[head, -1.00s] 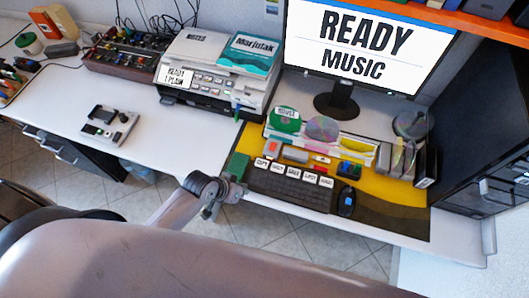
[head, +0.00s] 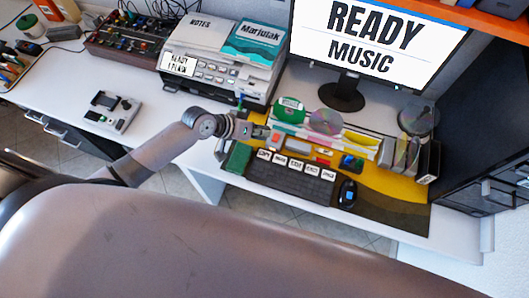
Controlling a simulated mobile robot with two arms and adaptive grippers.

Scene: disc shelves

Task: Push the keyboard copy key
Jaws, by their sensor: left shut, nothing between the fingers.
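The dark keyboard (head: 290,182) lies on the yellow and dark mat on the desk. A row of white labelled keys runs along its back edge. The copy key (head: 264,154) is the leftmost of these, and its label is small in this view. My left gripper (head: 264,132) is shut and empty. It points to the right, just behind the copy key in the picture and apart from it. Its fingertips are beside a small red-orange block. Its height above the mat is hard to tell. My right gripper is not in view.
Dark upright holders (head: 405,155) stand at the right.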

